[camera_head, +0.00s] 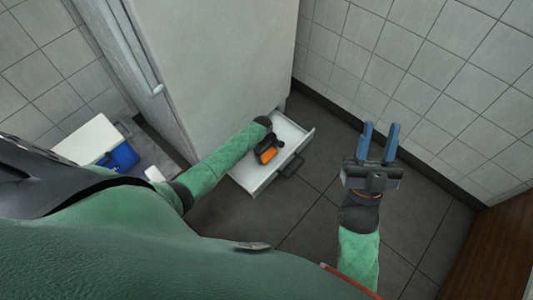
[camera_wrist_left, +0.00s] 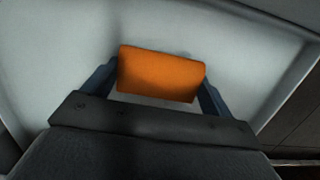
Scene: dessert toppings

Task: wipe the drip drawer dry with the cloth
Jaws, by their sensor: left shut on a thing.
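The white drip drawer (camera_head: 257,176) is pulled out at the foot of the white cabinet in the head view. Its pale inside (camera_wrist_left: 240,40) fills most of the left wrist view. My left gripper (camera_head: 268,153) reaches down into the drawer and is shut on the orange cloth (camera_head: 267,155). In the left wrist view the cloth (camera_wrist_left: 161,73) is a folded block held between the two blue fingers. I cannot tell whether it touches the drawer floor, and no water shows clearly. My right gripper (camera_head: 378,143) is open and empty above the floor to the right.
The tall white cabinet (camera_head: 225,60) stands behind the drawer. A dark handle (camera_head: 291,166) sticks out from the drawer front. A white box (camera_head: 88,140) and a blue container (camera_head: 124,155) are at the left. Dark floor lies clear right of the drawer, up to a tiled wall (camera_head: 420,70).

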